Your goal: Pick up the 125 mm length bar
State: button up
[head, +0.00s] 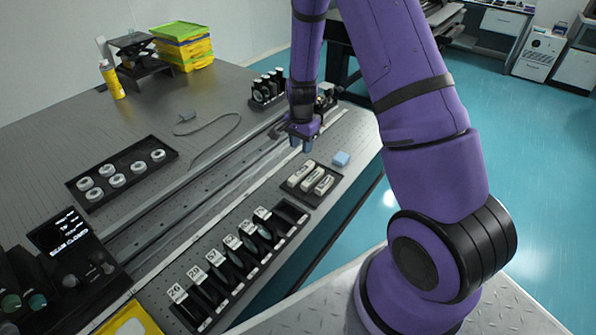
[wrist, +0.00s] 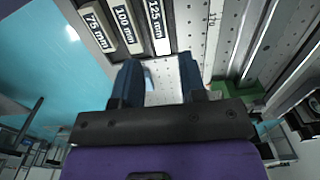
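The 125 mm length bar (wrist: 158,28) is a pale bar with a black printed label, lying in a dark tray (wrist: 88,42) beside the 100 mm bar (wrist: 124,26) and the 75 mm bar (wrist: 96,27). In the head view the three bars are too small to read; the one nearest the rail (head: 299,174) appears to be the 125 mm bar. My gripper (wrist: 158,82) is open and empty. In the head view my gripper (head: 302,146) hangs above the table, beyond the tray, apart from the bars.
A light blue block (head: 341,159) lies right of the tray near the table edge. A long metal rail (head: 190,194) runs left of it. A black rack of labelled slots (head: 232,272) stands nearer me. A tray of white rings (head: 121,173) is at left.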

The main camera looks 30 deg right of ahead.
aim_at(301, 171)
jog(key=shift+s+f, duration=0.15)
jog(key=shift+f, duration=2.4)
jog(key=shift+s+f, duration=0.1)
jog(key=shift+f, duration=2.45)
grip_shut()
